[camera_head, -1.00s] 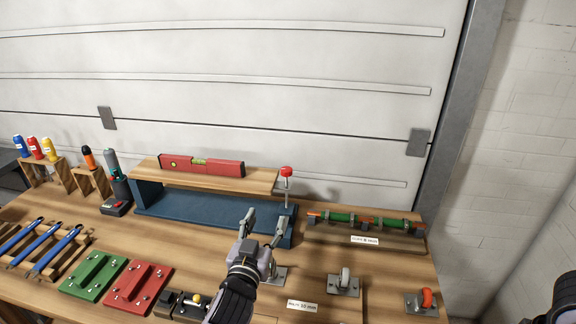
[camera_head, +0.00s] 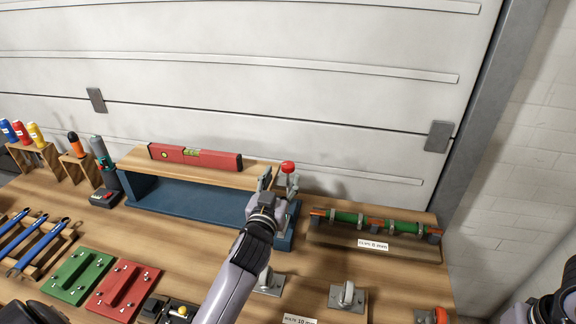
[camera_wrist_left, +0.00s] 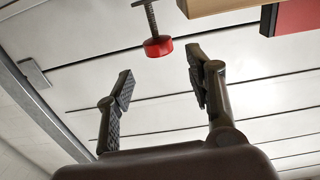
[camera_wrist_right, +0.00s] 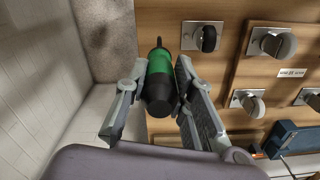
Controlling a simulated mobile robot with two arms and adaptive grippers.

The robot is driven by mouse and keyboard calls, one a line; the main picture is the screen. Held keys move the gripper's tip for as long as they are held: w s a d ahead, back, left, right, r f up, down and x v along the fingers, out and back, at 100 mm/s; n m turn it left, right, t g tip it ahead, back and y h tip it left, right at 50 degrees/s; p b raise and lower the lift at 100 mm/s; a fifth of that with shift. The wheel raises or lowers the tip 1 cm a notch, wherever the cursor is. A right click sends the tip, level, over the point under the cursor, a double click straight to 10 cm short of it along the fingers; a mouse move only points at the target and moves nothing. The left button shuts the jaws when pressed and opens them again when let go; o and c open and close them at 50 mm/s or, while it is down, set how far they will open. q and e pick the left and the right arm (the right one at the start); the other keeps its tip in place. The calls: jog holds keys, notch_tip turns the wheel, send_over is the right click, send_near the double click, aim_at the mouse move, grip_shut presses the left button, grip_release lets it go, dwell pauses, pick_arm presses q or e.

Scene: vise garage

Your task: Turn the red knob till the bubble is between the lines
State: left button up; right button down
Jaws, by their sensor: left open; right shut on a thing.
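The red knob (camera_head: 288,167) sits on top of an upright threaded screw at the right end of a wooden board (camera_head: 225,175). A red spirit level (camera_head: 215,160) with a yellow-green vial (camera_head: 192,153) lies on the board; the bubble is too small to read. My left gripper (camera_head: 279,182) is open close to the knob. In the left wrist view, the knob (camera_wrist_left: 158,46) appears between and just beyond the open fingertips (camera_wrist_left: 160,80), apart from them. My right gripper (camera_wrist_right: 161,75) is shut on a green-and-black cylindrical tool (camera_wrist_right: 159,88).
A blue base (camera_head: 190,203) stands under the board. To its right is a green rod in a holder (camera_head: 360,218). Metal plates with knobs (camera_head: 347,297), red and green blocks (camera_head: 122,288), and blue tools (camera_head: 40,240) occupy the bench. A garage door is behind.

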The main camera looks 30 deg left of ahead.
aim_at(286, 169)
pick_arm(q)
jog(key=x, duration=0.2)
jog(key=b+x, duration=0.1)
jog(key=x, duration=0.3)
jog(key=shift+w+a+f, duration=0.1)
jog(key=shift+w+f, duration=0.15)
jog(key=shift+f, duration=0.05)
pick_arm(e)
jog(key=shift+w+a+f, duration=0.1)
jog(key=shift+w+f, duration=0.1)
jog(key=shift+f, duration=0.3)
jog(key=shift+w+f, duration=0.2)
jog(key=shift+f, duration=0.25)
pick_arm(q)
jog(key=shift+w+a+r, duration=0.1)
jog(key=shift+w+r, duration=0.1)
jog(key=shift+w, duration=0.1)
pick_arm(e)
jog(key=shift+s, duration=0.15)
pick_arm(q)
jog(key=shift+w, duration=0.1)
jog(key=shift+c, duration=0.4)
grip_shut()
